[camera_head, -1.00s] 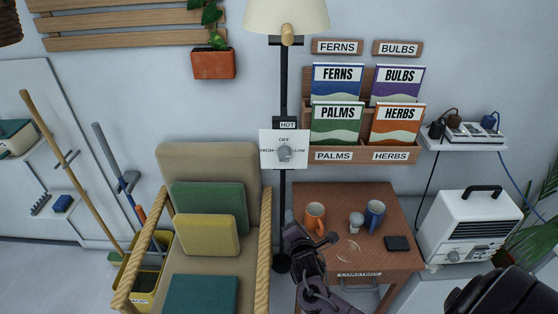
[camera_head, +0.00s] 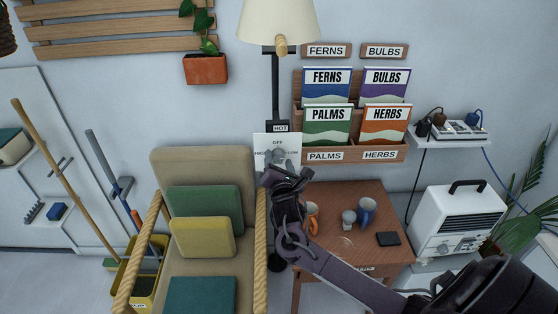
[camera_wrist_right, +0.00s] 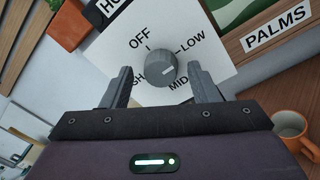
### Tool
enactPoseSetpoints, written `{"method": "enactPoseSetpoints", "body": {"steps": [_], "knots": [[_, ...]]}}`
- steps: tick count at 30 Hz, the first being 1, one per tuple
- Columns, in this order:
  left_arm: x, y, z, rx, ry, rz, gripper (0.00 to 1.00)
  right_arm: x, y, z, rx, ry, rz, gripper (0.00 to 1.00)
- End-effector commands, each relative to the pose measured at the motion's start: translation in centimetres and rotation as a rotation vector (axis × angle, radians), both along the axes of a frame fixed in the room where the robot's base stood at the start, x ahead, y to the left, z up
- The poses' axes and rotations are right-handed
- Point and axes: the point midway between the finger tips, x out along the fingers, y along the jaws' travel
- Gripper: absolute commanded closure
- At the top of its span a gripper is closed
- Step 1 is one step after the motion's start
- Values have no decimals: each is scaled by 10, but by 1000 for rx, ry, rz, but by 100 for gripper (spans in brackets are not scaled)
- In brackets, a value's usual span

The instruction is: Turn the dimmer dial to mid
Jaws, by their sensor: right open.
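The grey dimmer dial (camera_wrist_right: 155,68) sits on a white plate (camera_wrist_right: 205,35) marked OFF, LOW, MID and HIGH, with HIGH partly covered. A pale mark on the dial faces right, around between LOW and MID in the right wrist view. In the head view the plate (camera_head: 261,142) is on the lamp pole below a HOT tag, and my right gripper (camera_head: 283,173) partly covers its lower part. My right gripper (camera_wrist_right: 159,70) is open, with one finger on each side of the dial; contact cannot be told. My left gripper is not in view.
A seed packet rack (camera_head: 348,148) is right of the plate. A cushioned chair (camera_head: 205,160) is at the left.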

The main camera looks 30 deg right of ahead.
Motion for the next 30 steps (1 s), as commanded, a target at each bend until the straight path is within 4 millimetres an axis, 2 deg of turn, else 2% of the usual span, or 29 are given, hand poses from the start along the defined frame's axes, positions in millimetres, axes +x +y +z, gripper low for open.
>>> {"method": "enactPoseSetpoints", "body": {"steps": [8, 19, 30], "knots": [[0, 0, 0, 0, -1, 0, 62, 2, -1, -1, 2, 1, 0, 45], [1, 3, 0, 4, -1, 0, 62, 2, -1, -1, 2, 1, 0, 90], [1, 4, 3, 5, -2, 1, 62, 2, -1, 0, 59, -34, 0, 90]]}}
